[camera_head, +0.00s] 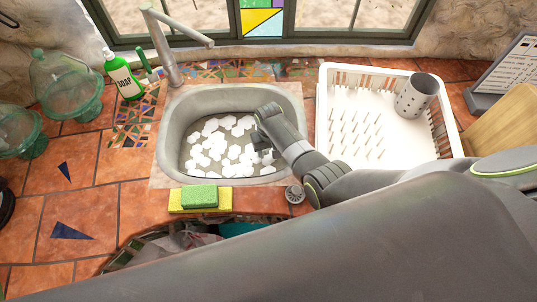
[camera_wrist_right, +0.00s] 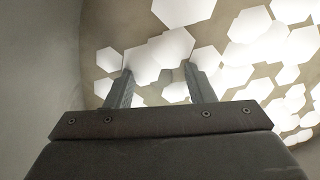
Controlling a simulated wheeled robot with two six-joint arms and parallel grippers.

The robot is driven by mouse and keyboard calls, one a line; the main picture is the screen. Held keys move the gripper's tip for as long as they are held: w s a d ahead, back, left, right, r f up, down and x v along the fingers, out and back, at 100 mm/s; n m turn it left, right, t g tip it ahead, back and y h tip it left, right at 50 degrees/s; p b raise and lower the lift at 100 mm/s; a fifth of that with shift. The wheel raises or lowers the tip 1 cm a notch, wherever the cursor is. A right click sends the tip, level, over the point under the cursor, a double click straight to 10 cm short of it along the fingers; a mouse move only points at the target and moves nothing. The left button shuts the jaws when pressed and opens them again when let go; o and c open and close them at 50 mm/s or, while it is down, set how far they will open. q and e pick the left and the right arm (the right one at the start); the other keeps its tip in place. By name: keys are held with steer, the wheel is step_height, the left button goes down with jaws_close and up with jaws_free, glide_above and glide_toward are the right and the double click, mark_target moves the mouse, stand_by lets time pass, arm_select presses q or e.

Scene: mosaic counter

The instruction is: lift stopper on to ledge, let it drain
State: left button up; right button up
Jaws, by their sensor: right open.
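A small round grey metal piece (camera_head: 294,194), which looks like the stopper, sits on the tiled ledge at the sink's front right corner. The grey sink (camera_head: 172,140) holds many white hexagonal flakes (camera_head: 215,145), like suds, over its floor. My right gripper (camera_head: 262,157) is down inside the sink at its right side, away from the round piece. In the right wrist view its two fingers (camera_wrist_right: 158,72) are apart, with white flakes beyond and between them and no stopper seen there. The drain is not visible. My left gripper is not in view.
A green and yellow sponge pair (camera_head: 199,197) lies on the front ledge. The faucet (camera_head: 172,60) and green soap bottle (camera_head: 122,75) stand behind and left. A white dish rack (camera_head: 326,125) with a perforated cup (camera_head: 415,95) is right of the sink. Glass domes (camera_head: 65,85) stand far left.

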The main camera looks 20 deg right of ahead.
jaws_close()
steer(key=shift+r, duration=0.1)
stand_by(0.3)
